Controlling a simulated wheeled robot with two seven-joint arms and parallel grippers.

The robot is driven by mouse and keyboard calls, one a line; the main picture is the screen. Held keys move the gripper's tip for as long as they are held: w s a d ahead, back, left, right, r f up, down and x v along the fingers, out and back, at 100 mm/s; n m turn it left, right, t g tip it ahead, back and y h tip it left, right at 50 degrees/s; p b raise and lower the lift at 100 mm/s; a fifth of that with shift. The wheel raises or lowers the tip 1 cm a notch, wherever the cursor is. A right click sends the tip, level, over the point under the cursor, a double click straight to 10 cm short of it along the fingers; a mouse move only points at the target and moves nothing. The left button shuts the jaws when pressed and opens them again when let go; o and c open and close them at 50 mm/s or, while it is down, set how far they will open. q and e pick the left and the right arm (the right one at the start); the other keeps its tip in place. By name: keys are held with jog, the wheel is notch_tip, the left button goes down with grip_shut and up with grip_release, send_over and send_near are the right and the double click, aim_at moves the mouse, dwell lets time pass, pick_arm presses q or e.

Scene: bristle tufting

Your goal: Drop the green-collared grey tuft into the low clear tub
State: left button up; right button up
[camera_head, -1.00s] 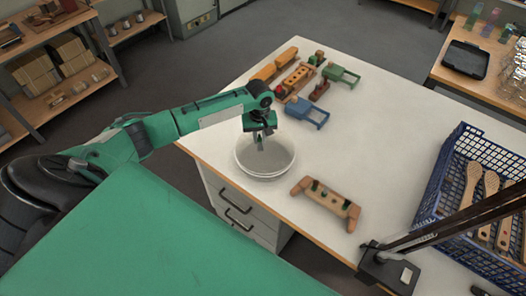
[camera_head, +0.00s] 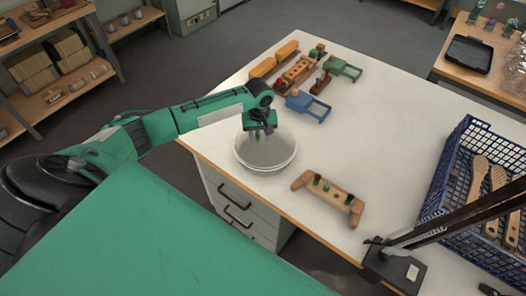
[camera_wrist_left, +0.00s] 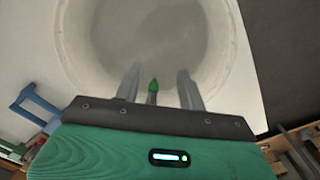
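The low clear tub (camera_head: 266,165) stands near the left edge of the white table; it fills much of the left wrist view (camera_wrist_left: 205,60). My left gripper (camera_head: 260,131) is above the tub's far part, fingers pointing down. In the left wrist view its two fingers (camera_wrist_left: 159,86) are apart. The green-collared grey tuft (camera_wrist_left: 153,88) shows between them, with a gap on each side. In the head view a small green spot (camera_head: 257,137) shows just below the fingers. Whether the tuft touches the tub is unclear. My right gripper is not in view.
A wooden block with pegs (camera_head: 328,194) lies right of the tub. Wooden brush pieces (camera_head: 298,70), a blue frame (camera_head: 308,106) and a green frame (camera_head: 344,69) lie at the back. A blue crate (camera_head: 455,178) holds brushes at the right. The table's middle is clear.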

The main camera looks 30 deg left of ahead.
pick_arm(q)
notch_tip(320, 180, up, 14)
jog(key=b, duration=0.2)
dwell(0.4)
jog(key=shift+f, duration=0.15)
